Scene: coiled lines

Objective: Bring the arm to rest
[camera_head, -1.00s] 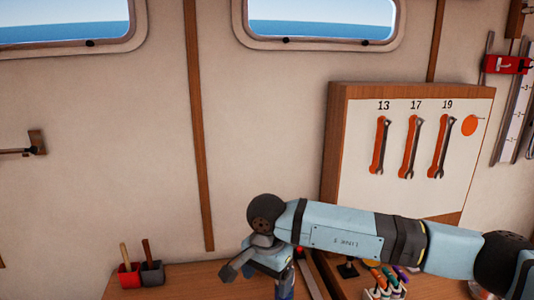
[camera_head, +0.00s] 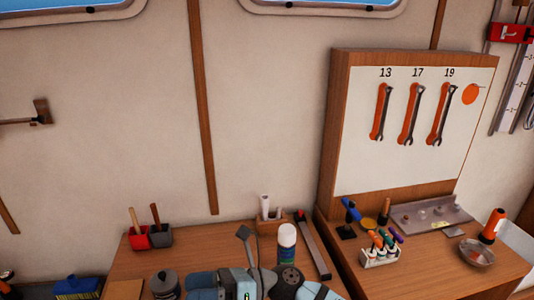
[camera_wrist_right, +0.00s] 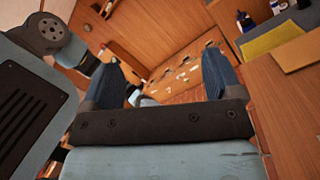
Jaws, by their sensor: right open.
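My right arm, pale blue with dark joints, shows at the bottom of the head view, low in front of the bench (camera_head: 215,262). Its gripper cannot be clearly made out there. In the right wrist view my right gripper (camera_wrist_right: 165,78) is open, its two blue-padded fingers wide apart with nothing gripped between them. Beyond the fingers is a wooden surface with several small pale items, too small to name. My left gripper is not in view.
On the bench stand red and grey cups (camera_head: 147,237) and a white-capped bottle (camera_head: 286,243), close to my arm. To the right are a pen holder (camera_head: 380,257), a metal bowl (camera_head: 478,254) and a wrench board (camera_head: 360,160).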

